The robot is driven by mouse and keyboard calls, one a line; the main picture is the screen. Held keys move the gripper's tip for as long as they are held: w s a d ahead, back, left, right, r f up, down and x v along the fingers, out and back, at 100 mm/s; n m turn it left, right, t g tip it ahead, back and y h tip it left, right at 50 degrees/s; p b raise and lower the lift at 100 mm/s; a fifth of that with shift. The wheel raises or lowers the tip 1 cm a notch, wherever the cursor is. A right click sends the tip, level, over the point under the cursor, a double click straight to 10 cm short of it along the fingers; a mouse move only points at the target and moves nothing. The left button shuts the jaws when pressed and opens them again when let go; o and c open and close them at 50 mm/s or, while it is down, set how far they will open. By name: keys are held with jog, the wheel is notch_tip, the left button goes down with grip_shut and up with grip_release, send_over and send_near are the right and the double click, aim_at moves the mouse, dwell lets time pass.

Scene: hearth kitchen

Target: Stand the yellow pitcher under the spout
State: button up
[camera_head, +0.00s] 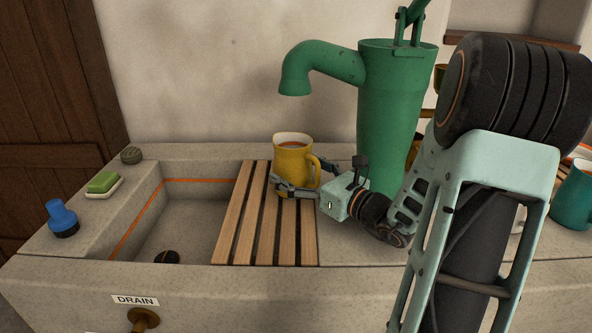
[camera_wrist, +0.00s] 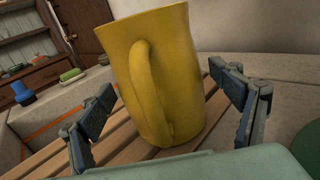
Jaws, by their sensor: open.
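The yellow pitcher (camera_head: 293,163) stands upright on the wooden slatted rack (camera_head: 242,226), below the green pump's spout (camera_head: 295,84) in the head view. Its inside looks orange-brown near the rim. My gripper (camera_head: 297,188) is around the pitcher's lower part from the right. In the wrist view, the pitcher (camera_wrist: 172,75) stands between my two spread fingers, handle towards the camera. A gap shows beside each finger, so my gripper (camera_wrist: 165,105) is open.
The stone sink basin (camera_head: 190,218) lies left of the rack. A blue bottle (camera_head: 62,218) and green soap (camera_head: 102,182) on a dish sit on its left ledge. The green pump body (camera_head: 388,110) rises close behind my arm. A teal mug (camera_head: 574,190) stands far right.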

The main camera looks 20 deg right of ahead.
jog(key=p+v, duration=0.2)
jog(key=v, duration=1)
